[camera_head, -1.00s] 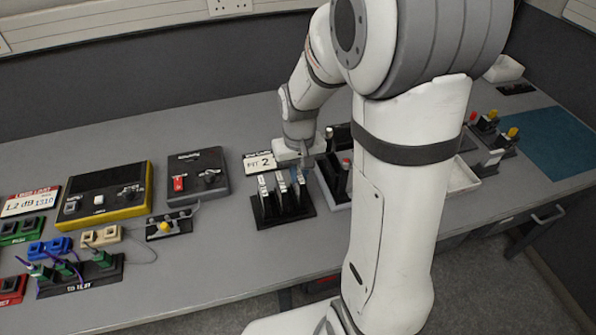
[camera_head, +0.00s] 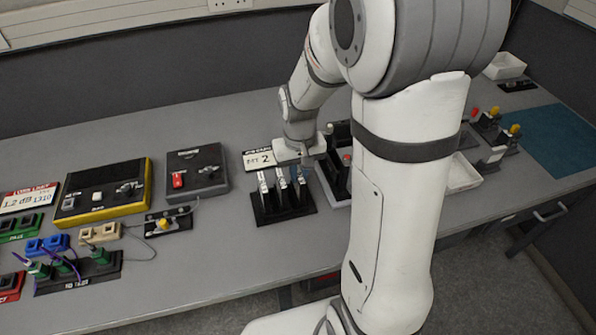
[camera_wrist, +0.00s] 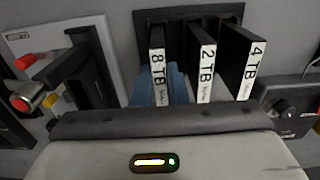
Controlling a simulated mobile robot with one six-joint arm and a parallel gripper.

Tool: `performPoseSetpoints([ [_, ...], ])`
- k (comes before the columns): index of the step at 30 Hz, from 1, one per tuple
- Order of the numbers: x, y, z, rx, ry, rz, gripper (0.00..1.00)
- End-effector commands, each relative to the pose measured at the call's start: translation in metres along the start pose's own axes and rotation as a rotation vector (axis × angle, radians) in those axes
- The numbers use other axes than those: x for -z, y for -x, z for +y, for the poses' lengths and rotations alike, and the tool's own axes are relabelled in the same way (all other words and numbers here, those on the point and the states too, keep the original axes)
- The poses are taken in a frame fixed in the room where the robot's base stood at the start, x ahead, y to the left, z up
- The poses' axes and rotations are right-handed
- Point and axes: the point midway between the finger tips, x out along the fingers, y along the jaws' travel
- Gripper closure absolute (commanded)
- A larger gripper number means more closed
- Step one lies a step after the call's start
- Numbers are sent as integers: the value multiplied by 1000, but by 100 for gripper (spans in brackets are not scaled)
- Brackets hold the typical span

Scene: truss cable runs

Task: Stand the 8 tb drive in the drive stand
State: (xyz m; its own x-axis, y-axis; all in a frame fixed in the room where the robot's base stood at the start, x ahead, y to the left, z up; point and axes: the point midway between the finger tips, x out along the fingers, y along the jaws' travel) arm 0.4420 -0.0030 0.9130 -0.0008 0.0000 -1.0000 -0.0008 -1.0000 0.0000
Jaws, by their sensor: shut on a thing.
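The 8 TB drive (camera_wrist: 157,66), black with a white label, stands upright at the left end of the black drive stand (camera_wrist: 190,15) in the wrist view. The 2 TB drive (camera_wrist: 206,72) and the 4 TB drive (camera_wrist: 248,70) stand beside it. My gripper (camera_wrist: 160,88) has its blue fingers on both sides of the 8 TB drive, shut on it. In the head view the stand (camera_head: 268,216) is on the bench, with my gripper (camera_head: 304,162) at its right end. I cannot tell how deep the 8 TB drive sits in its slot.
A dark holder (camera_head: 333,178) stands close on the right, partly behind my arm. The bench in front of the stand is clear.

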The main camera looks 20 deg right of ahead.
Motion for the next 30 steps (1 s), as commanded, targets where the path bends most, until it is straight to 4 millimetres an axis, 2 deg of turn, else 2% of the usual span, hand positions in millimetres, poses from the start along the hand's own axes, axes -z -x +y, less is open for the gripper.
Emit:
performPoseSetpoints([
  [6, 0, 0, 0, 0, 0, 0, 100],
  [7, 0, 0, 0, 0, 0, 0, 84],
  [15, 0, 0, 0, 0, 0, 1, 62],
  [20, 0, 0, 0, 0, 0, 0, 61],
  [25, 0, 0, 0, 0, 0, 0, 48],
  [30, 0, 0, 0, 0, 0, 0, 47],
])
